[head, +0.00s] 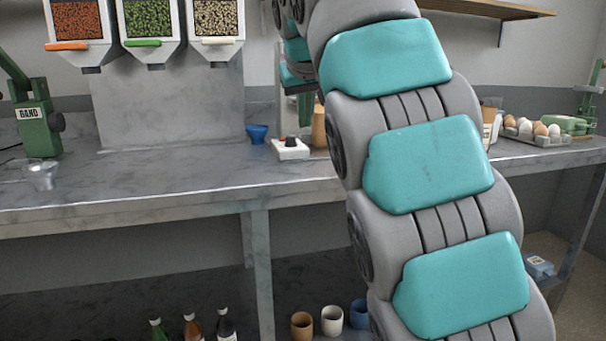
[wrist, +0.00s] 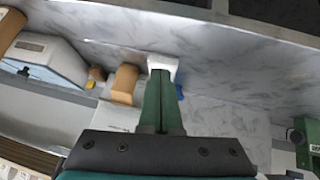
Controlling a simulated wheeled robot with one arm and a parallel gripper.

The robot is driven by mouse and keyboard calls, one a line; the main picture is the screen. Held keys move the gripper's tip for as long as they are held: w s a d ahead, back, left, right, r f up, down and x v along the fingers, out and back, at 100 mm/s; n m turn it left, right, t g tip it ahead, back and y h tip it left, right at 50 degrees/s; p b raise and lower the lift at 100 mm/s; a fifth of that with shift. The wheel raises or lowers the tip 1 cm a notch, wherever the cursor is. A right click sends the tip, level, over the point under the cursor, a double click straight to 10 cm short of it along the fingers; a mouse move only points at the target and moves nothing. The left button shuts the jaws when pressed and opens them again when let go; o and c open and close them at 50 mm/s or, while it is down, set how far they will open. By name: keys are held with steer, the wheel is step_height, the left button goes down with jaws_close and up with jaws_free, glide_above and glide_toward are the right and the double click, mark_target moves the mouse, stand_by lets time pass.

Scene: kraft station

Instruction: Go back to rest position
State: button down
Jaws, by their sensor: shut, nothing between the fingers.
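My arm (head: 430,165) rises through the middle of the head view and bends away at the top. The fingers are over the grey marble-look counter (wrist: 225,115), with a white object (wrist: 163,62) showing just past the tips. I cannot tell the height above it.
Three dispensers (head: 150,25) hang above. An egg tray (head: 535,132) is right. Bottles (head: 193,327) and cups (head: 331,320) stand below.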

steer(key=s+d+f+m+g, duration=0.1)
steer(key=s+d+f+g, duration=0.1)
steer(key=s+d+f, duration=0.6)
steer(key=s+d+f+m+g, duration=0.25)
steer(key=s+d+f, duration=0.2)
steer(key=f, duration=0.55)
steer(key=s+d+f+g, duration=0.1)
steer(key=s+f+g, duration=0.1)
steer(key=s+f, duration=0.9)
steer(key=s+d+f+g, duration=0.1)
steer(key=s+f+g, duration=0.2)
steer(key=s+f, duration=0.8)
steer(key=s, duration=0.6)
steer(key=shift+s+f, duration=0.15)
steer(key=shift+g, duration=0.25)
